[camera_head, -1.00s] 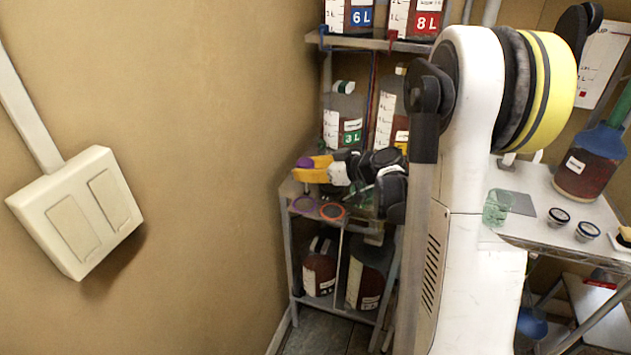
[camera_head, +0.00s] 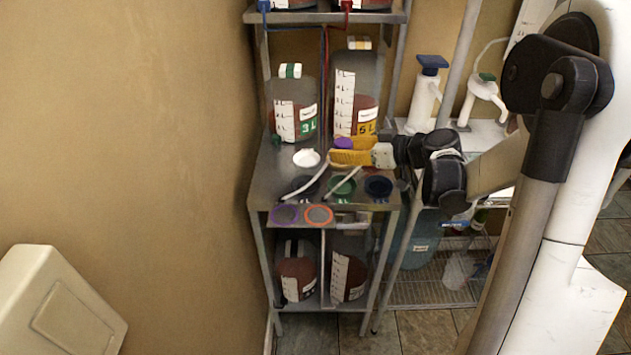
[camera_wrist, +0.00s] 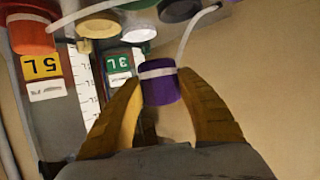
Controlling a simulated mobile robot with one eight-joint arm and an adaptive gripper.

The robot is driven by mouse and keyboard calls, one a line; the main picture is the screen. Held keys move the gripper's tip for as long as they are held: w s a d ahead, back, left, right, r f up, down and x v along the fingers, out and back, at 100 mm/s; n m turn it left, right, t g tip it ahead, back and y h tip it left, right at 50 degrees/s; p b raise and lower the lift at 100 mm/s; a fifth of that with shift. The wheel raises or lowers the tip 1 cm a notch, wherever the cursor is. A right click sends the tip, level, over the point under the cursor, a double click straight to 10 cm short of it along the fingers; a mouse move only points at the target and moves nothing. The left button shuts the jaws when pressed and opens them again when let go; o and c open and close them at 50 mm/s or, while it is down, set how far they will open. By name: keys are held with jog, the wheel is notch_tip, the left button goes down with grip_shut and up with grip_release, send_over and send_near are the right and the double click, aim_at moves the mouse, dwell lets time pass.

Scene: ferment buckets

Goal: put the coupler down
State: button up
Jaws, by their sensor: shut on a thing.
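The purple coupler (camera_wrist: 162,90) has a pale band and sits between the two yellow fingers of my gripper (camera_wrist: 160,80) in the wrist view. My gripper is shut on it. In the head view my gripper (camera_head: 338,152) reaches in from the right over the steel stand (camera_head: 268,185), with the purple coupler (camera_head: 343,143) at its yellow fingers. The coupler appears to be above the stand top; the exact gap cannot be told. A purple ring (camera_head: 285,215) and an orange ring (camera_head: 319,215) show at the stand's front edge.
A 3 L bottle (camera_head: 292,105) and a larger bottle (camera_head: 357,95) stand behind my gripper. A white round piece (camera_head: 306,158), a green cup (camera_head: 342,187) and a blue cup (camera_head: 378,187) are on the stand. Pale hoses cross the top. A wall is at left.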

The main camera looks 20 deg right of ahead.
jog(key=b, duration=0.4)
send_over(306, 187)
notch_tip(306, 187, down, 6)
jog(key=shift+f+b, duration=0.85)
jog(key=shift+f, duration=1.05)
jog(key=shift+f, duration=0.2)
jog(key=o, duration=1.2)
